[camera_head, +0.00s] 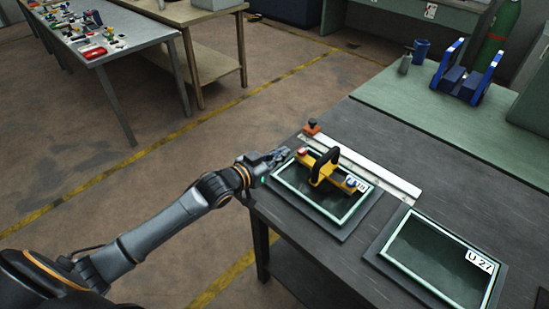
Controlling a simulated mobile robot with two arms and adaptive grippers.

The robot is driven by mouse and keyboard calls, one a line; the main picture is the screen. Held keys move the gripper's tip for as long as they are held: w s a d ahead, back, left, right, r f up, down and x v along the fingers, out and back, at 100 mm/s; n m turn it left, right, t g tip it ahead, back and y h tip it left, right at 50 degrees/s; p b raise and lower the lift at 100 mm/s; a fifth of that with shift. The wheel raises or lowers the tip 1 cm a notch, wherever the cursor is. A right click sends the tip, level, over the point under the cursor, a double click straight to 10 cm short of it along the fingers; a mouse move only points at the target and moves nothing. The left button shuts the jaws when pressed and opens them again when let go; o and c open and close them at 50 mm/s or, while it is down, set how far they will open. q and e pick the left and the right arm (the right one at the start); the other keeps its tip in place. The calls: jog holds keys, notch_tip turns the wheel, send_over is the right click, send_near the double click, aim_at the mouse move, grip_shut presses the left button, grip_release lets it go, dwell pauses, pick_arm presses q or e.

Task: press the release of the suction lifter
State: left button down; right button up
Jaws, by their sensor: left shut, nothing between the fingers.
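A yellow suction lifter (330,170) with a black handle sits on a green-framed panel (327,215) near the table's left corner. A red part (303,150) shows at the lifter's left end, and a round bluish part at its right end. My left gripper (283,152) is shut and empty. It is just left of the lifter's red end, at the table's edge. I cannot tell whether it touches the red part. My right gripper is not in view.
A second framed panel (432,258) labelled U 27 lies to the right on the dark table (400,150). A white strip (375,170) and a small orange-topped block (312,127) lie behind the lifter. A blue stand (465,82) is on the green mat.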

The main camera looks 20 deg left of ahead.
pick_arm(q)
jog(key=v, duration=0.2)
jog(key=shift+s+a+r, duration=0.1)
jog(key=shift+s+r, duration=0.1)
dwell(1.1)
